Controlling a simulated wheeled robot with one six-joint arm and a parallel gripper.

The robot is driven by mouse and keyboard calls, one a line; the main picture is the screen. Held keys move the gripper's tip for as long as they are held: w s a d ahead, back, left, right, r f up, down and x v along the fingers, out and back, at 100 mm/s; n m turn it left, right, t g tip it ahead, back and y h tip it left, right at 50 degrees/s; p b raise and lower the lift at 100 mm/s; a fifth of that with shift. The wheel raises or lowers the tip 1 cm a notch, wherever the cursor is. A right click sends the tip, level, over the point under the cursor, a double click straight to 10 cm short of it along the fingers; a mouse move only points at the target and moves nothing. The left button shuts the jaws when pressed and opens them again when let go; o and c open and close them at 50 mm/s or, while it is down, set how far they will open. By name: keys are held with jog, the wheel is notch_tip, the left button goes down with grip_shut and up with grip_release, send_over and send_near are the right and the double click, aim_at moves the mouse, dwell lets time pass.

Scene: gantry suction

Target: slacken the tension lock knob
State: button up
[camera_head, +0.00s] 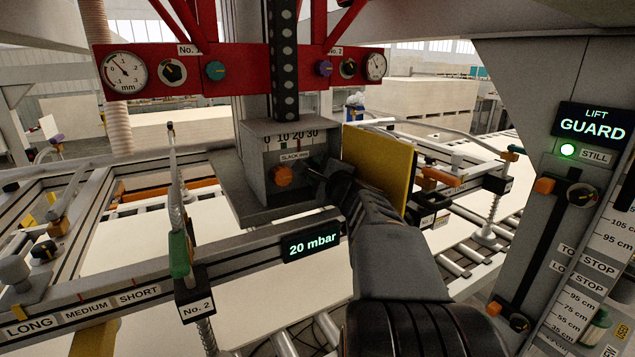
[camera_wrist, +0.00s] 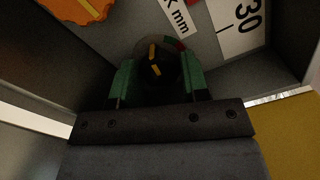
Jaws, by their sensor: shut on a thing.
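A grey box (camera_head: 258,150) carries a scale marked 0 to 30, a "SLACK mm" label (camera_head: 294,156) and an orange lobed knob (camera_head: 281,176). In the wrist view a black knob (camera_wrist: 154,58) with a yellow pointer line sits on this face beside a red and green arc (camera_wrist: 178,46). My gripper (camera_wrist: 157,75) is shut on the black knob, a green finger at each side. The pointer stands close to upright in that view. In the head view my gripper (camera_head: 326,180) hides this knob. The orange knob (camera_wrist: 84,8) shows at top left, apart from my fingers.
A yellow plate (camera_head: 385,165) stands close to the right of my wrist. A rail with a "20 mbar" display (camera_head: 312,243) runs below the box. A red panel (camera_head: 230,68) with gauges hangs above. A grey post (camera_head: 545,150) stands at right.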

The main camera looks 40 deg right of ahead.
jog(key=n+b, duration=0.1)
jog(key=b, duration=0.1)
jog(key=n+b, duration=0.2)
jog(key=b, duration=0.1)
jog(key=shift+f, duration=0.4)
jog(key=n+b, duration=0.2)
jog(key=b, duration=0.1)
jog(key=shift+r+b, duration=0.2)
jog(key=shift+b, duration=0.1)
jog(key=shift+r, duration=0.1)
jog(key=o, duration=0.9)
jog(key=s+b, duration=0.1)
jog(key=s, duration=0.3)
jog(key=s+a+b, duration=0.1)
jog(key=s, duration=0.4)
jog(key=s+a+b, duration=0.1)
jog(key=s, duration=0.3)
jog(key=shift+s, duration=0.35)
